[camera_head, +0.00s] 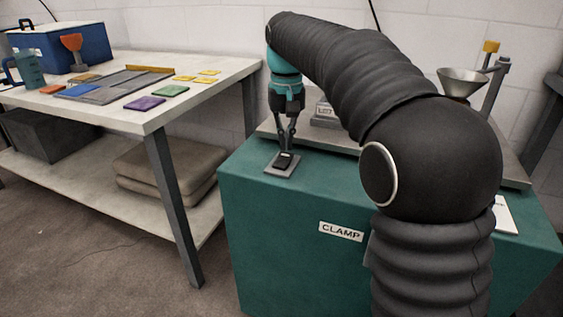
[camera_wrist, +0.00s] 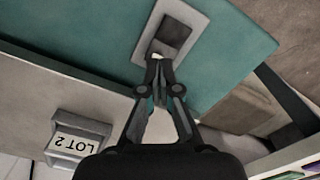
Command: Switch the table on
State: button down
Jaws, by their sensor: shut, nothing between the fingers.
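A black rocker switch (camera_head: 284,160) sits on a grey plate (camera_head: 283,170) at the left front corner of the green cabinet top. The switch (camera_wrist: 174,36) and its plate (camera_wrist: 198,24) also show in the wrist view. My gripper (camera_head: 286,148) points down with its fingertips together just at the switch. In the wrist view my gripper (camera_wrist: 158,60) is shut and empty, its tips over the near end of the switch. I cannot tell whether the tips touch it. The green cabinet (camera_head: 290,240) carries a "CLAMP" label (camera_head: 341,231) on its front.
A metal slab lies behind the switch, with a "LOT 2" block (camera_wrist: 80,140) on it. A metal funnel (camera_head: 462,82) stands at the back right. A white workbench (camera_head: 215,82) at left holds coloured tiles, a blue box (camera_head: 70,45) and a jug (camera_head: 28,70).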

aim_at(287, 155)
jog(key=shift+f+b, duration=0.5)
jog(key=shift+f, duration=0.5)
dwell(0.6)
notch_tip(287, 155, up, 5)
jog(key=p, duration=0.5)
jog(key=shift+f, duration=0.1)
jog(key=shift+r, duration=1.1)
jog(key=shift+d, duration=0.1)
